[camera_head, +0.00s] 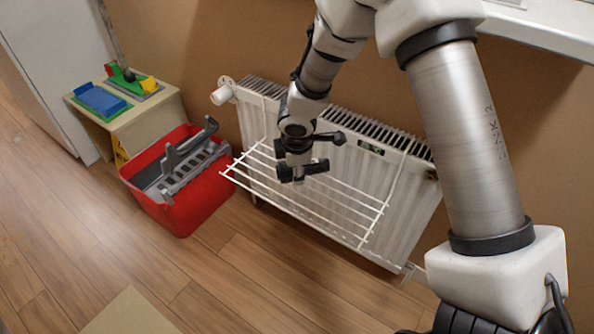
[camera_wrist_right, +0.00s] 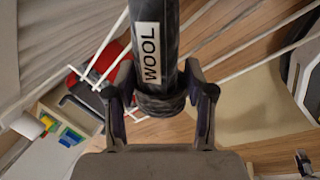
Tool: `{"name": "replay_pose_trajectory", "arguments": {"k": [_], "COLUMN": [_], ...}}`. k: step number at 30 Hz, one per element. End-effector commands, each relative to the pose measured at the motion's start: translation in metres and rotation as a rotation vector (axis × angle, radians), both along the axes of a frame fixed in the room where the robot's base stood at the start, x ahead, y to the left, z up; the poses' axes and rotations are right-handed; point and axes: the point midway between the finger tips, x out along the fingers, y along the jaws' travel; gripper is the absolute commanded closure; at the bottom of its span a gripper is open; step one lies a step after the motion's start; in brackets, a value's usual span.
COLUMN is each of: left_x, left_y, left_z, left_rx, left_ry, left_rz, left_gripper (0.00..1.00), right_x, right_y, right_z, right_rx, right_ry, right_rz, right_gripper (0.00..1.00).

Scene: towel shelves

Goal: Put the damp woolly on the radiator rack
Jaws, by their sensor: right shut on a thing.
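The woolly is a dark rolled bundle with a white label reading WOOL (camera_wrist_right: 148,52) in the right wrist view. My right gripper (camera_wrist_right: 161,100) is shut on it, with one finger on each side of the roll. In the head view my right gripper (camera_head: 297,158) hangs over the left half of the white wire radiator rack (camera_head: 345,213), with the dark roll (camera_head: 304,170) at its tip. The rack sticks out from the front of the white radiator (camera_head: 405,205). I cannot tell whether the roll touches the wires.
A red bucket with a grey wringer (camera_head: 182,205) stands on the wooden floor left of the rack. Behind it is a small beige table (camera_head: 140,118) with blue, green and yellow pieces. The rack's right half is clear. A radiator valve (camera_head: 222,95) sticks out at upper left.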

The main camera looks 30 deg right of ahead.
Motion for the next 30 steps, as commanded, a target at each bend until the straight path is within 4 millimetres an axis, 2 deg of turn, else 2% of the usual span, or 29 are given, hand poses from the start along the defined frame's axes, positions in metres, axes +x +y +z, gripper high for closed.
{"name": "replay_pose_trajectory", "arguments": {"k": [1,3,9,14,15,17,26,30], "left_x": [-0.001,-0.001,0.0,-0.001,-0.001,-0.001,-0.001,0.0], "left_y": [0.0,0.0,0.0,0.0,0.0,0.0,0.0,0.0], "left_z": [-0.016,-0.02,-0.016,-0.022,-0.022,-0.02,-0.02,-0.01], "left_rx": [0.0,0.0,0.0,0.0,0.0,0.0,0.0,0.0], "left_ry": [0.001,0.002,0.0,0.001,0.001,0.001,0.001,0.001], "left_rz": [0.0,0.0,0.0,0.0,0.0,0.0,0.0,0.0], "left_gripper": [0.6,0.6,0.6,0.6,0.6,0.6,0.6,0.6], "right_x": [-0.001,0.0,0.0,0.0,0.0,0.0,0.0,-0.001], "right_y": [0.0,0.0,0.0,0.0,0.0,0.0,0.0,0.001], "right_z": [-0.019,-0.025,-0.021,-0.027,-0.027,-0.026,-0.025,-0.013], "right_rx": [0.0,0.0,0.0,0.0,0.0,0.0,0.0,0.0], "right_ry": [0.002,0.001,0.0,0.0,0.0,0.0,0.0,-0.001], "right_rz": [0.001,0.0,0.0,0.0,0.0,0.0,0.0,-0.001], "right_gripper": [0.85,0.85,0.85,0.85,0.43,0.22,0.21,0.21]}}
